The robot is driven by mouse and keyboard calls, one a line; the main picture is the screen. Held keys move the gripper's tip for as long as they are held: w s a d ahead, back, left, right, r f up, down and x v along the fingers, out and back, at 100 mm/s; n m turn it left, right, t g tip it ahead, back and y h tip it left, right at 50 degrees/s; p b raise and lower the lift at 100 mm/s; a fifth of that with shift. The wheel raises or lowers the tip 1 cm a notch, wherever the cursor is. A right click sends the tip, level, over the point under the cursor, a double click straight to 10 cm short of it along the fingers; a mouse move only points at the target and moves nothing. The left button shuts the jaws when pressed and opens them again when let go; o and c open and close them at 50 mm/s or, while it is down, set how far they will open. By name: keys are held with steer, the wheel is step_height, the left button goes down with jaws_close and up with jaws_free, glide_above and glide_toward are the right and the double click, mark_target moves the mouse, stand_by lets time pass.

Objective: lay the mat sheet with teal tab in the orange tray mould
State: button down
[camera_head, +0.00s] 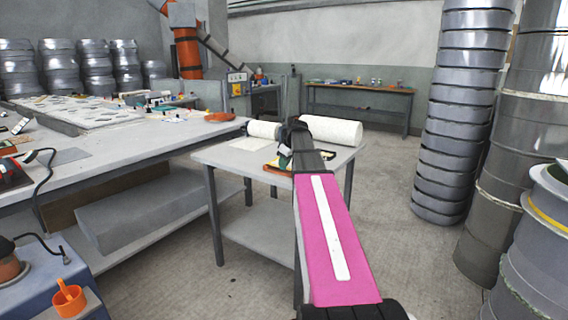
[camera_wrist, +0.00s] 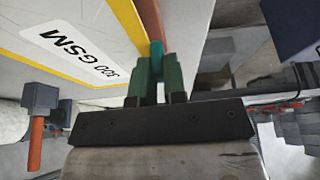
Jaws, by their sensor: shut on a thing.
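In the wrist view, my gripper (camera_wrist: 158,70) has its green fingers shut on a teal tab (camera_wrist: 157,50). A pale mat sheet (camera_wrist: 85,14) with a yellow edge and a "300 GSM" label extends to the left of the tab. An orange strip, probably part of the orange tray mould, shows just beyond the tab. In the head view, the orange tray mould (camera_head: 271,167) is at the near edge of the small table, largely hidden by my gripper (camera_head: 284,160) and arm. Whether the sheet touches the tray cannot be told.
The small grey table (camera_head: 222,157) also bears a flat pale sheet (camera_head: 250,144) and two white rolls (camera_head: 335,130) (camera_head: 263,130). A long workbench (camera_head: 100,155) stands left. Metal drums (camera_head: 515,145) stand right. The floor between is clear.

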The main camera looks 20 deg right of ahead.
steer(key=shift+f, duration=0.7)
steer(key=c, duration=1.1)
jaws_free()
steer(key=shift+r, duration=0.1)
steer(key=v, duration=1)
steer(key=shift+r, duration=0.35)
steer(key=shift+s, duration=0.1)
